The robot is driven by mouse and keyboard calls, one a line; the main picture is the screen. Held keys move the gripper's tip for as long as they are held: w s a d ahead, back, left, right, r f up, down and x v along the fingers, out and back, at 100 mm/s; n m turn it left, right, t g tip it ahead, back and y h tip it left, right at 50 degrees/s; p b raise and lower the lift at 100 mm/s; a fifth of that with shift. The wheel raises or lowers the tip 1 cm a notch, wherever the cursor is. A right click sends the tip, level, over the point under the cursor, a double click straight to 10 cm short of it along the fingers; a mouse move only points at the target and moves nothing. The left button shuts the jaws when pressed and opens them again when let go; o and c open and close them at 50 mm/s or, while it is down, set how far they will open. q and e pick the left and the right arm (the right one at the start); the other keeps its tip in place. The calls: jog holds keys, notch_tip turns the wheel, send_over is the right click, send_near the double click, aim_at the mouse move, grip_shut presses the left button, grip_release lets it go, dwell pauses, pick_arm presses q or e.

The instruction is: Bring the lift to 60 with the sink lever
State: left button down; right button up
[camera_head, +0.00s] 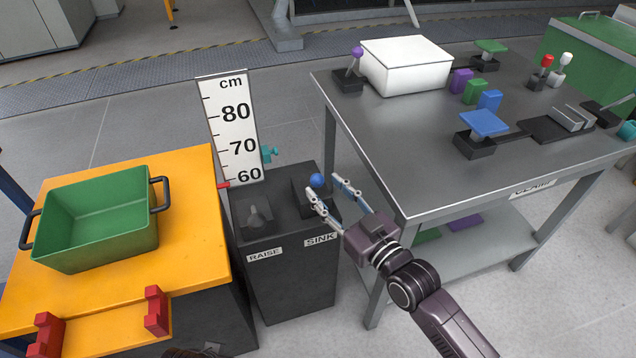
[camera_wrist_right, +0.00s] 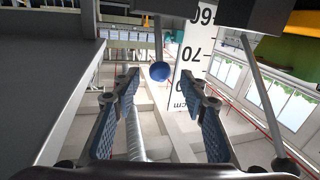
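The sink lever is a lever with a blue ball knob (camera_head: 317,180) on a dark pedestal (camera_head: 285,275), above the SINK label. My right gripper (camera_head: 323,192) is open, its fingers on either side of the knob. In the right wrist view the blue knob (camera_wrist_right: 160,71) shows between and beyond the spread fingertips; no contact is visible. The raise lever (camera_head: 257,216) stands at the left, above the RAISE label. The lift is an orange platform (camera_head: 190,215). A red pointer (camera_head: 224,185) at its edge sits near the 60 end of the white cm scale (camera_head: 229,128).
A green bin (camera_head: 98,218) with dark handles stands on the platform. A teal marker (camera_head: 269,153) is at the scale's right edge. A grey steel table (camera_head: 400,140) at the right carries a white box (camera_head: 406,65) and several coloured blocks; its near edge is close to my right gripper.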

aim_at(321, 185)
pick_arm(q)
jog(key=shift+r, duration=1.25)
pick_arm(e)
jog(key=shift+x, duration=2.2)
jog(key=shift+c, duration=0.7)
jog(key=shift+f, duration=0.1)
grip_shut()
